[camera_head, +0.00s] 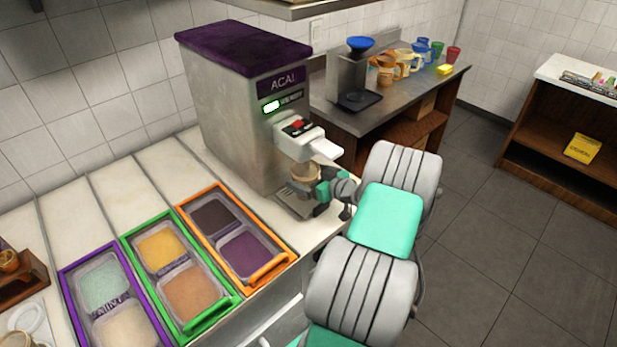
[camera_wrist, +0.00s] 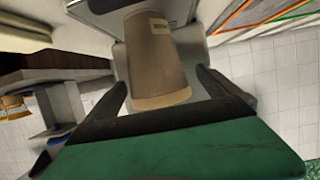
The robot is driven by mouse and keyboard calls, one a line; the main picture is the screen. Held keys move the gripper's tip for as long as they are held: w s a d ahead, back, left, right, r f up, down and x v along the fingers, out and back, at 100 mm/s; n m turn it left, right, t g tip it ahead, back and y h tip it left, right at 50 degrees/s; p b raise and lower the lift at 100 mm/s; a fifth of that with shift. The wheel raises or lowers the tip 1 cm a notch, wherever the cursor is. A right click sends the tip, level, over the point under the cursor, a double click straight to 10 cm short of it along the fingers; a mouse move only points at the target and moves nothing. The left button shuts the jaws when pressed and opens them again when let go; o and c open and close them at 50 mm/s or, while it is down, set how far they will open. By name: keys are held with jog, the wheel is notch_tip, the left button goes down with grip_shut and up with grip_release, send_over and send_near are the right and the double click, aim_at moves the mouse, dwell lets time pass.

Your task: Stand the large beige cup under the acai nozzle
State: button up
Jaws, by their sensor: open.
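The large beige cup (camera_head: 304,182) is under the acai nozzle (camera_head: 303,152), low over or on the drip tray (camera_head: 294,206) of the acai machine (camera_head: 232,115). Its contact with the tray is hard to see. My gripper (camera_head: 318,192) is at the cup from the right side in the head view. In the wrist view the cup (camera_wrist: 157,58) lies between the two dark fingers of my gripper (camera_wrist: 162,80). The fingers are open, with a gap to the cup visible on at least the right side.
Framed topping bins stand left of the machine, the nearest with an orange frame (camera_head: 276,274). A side table behind holds a blue-topped device (camera_head: 360,44) and several cups (camera_head: 404,60). The tiled floor (camera_head: 510,220) at right is clear.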

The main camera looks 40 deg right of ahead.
jog(key=b+v, duration=0.3)
jog(key=v, duration=0.9)
jog(key=w+a+r+n+g+y, duration=0.1)
jog(key=w+a+g, duration=0.25)
jog(key=a, duration=0.75)
jog(key=w+a+r+n+g+y, duration=0.1)
jog(key=w+a+g, duration=0.25)
jog(key=a, duration=0.85)
jog(key=s+a+r+m+g+h, duration=0.2)
jog(key=s+a+r+g, duration=0.1)
jog(key=s+a, duration=0.9)
jog(key=shift+a+r, duration=0.4)
jog(key=shift+r, duration=0.25)
